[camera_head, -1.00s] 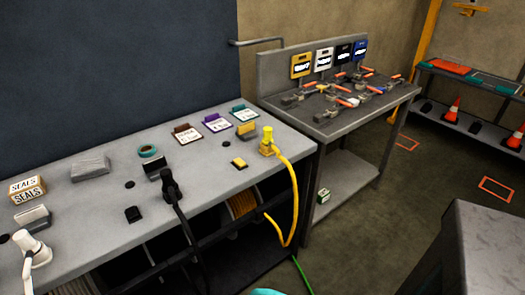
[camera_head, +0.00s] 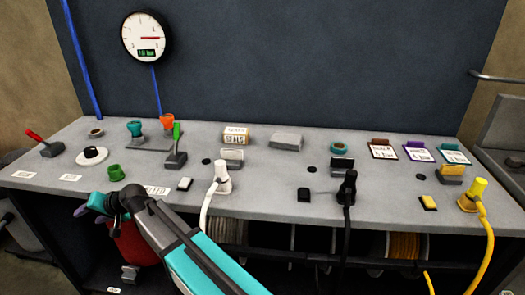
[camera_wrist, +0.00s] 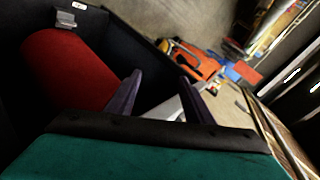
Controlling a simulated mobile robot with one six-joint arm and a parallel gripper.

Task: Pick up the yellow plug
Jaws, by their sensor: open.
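The yellow plug (camera_head: 477,190) stands upright at the right end of the grey bench (camera_head: 270,200) in the head view. Its yellow cable (camera_head: 489,245) runs down over the front edge. My gripper (camera_head: 83,210) is at the far left, in front of the bench, far from the plug. In the wrist view its two dark purple fingers (camera_wrist: 158,90) are apart with nothing held between them. The wrist view does not show the plug.
A white plug (camera_head: 222,178) and a black plug (camera_head: 347,187) stand along the bench between my gripper and the yellow plug. A red cylinder (camera_wrist: 65,70) is below the bench near my gripper.

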